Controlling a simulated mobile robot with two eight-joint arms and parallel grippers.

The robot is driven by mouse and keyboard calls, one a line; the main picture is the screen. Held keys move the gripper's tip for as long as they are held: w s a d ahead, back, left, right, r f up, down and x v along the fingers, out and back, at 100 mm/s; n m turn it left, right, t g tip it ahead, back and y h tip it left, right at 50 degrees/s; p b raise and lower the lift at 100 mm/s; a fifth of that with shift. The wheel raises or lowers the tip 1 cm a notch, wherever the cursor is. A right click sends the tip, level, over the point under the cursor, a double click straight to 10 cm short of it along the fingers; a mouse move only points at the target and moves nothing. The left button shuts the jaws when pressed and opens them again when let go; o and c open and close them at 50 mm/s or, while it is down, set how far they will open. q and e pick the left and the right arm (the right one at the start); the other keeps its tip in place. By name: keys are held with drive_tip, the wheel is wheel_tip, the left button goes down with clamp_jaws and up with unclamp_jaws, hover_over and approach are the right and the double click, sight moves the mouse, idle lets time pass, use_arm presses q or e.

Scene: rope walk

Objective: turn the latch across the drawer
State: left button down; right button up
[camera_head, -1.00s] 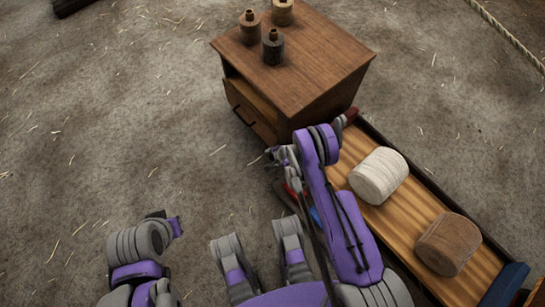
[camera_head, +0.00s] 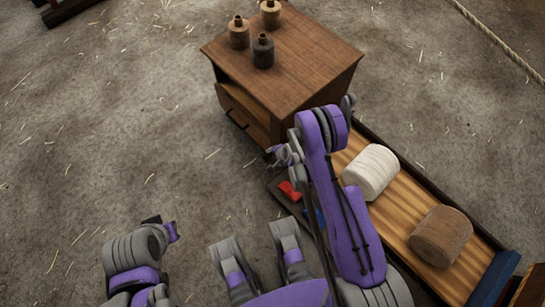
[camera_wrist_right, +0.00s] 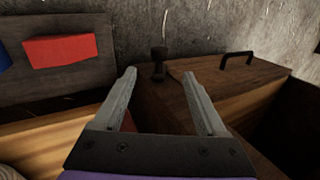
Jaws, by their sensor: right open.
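The wooden cabinet (camera_head: 300,62) stands ahead, with its drawer (camera_head: 243,112) low in the front and a dark handle (camera_head: 237,119). In the right wrist view the drawer face with its dark handle (camera_wrist_right: 237,59) is at the right. A small dark knob-like piece (camera_wrist_right: 158,62), which looks like the latch, sits beyond and between my right fingertips, apart from them. Its turn angle is hard to tell. My right gripper (camera_wrist_right: 159,76) is open and empty, and in the head view it (camera_head: 278,157) is small beside the cabinet's lower front corner. My left gripper (camera_head: 172,231) is at lower left, its jaws unclear.
Several bottle-like pieces, one of them dark (camera_head: 263,52), stand on the cabinet top. A long tray (camera_head: 402,215) at right holds a white roll (camera_head: 371,172) and a brown roll (camera_head: 441,236). A red block (camera_wrist_right: 60,50) lies near my right gripper.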

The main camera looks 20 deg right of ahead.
sight(266, 158)
use_arm(q)
drive_tip(key=f+b, duration=0.2)
drive_tip(key=b, duration=0.1)
drive_tip(key=shift+s+d+f, duration=0.1)
drive_tip(key=shift+d+f, duration=0.15)
drive_tip(key=shift+f, duration=0.05)
use_arm(e)
drive_tip(key=w+f+g, duration=0.1)
drive_tip(key=f, duration=0.2)
drive_tip(key=w+a+f+g, duration=0.1)
drive_tip(key=w+f, duration=0.1)
drive_tip(key=f, duration=0.1)
drive_tip(key=w+a+f+n+g+h, duration=0.1)
drive_tip(key=w+f, duration=0.1)
drive_tip(key=f, duration=0.1)
drive_tip(key=shift+f, duration=0.25)
drive_tip(key=shift+c, duration=0.2)
clamp_jaws()
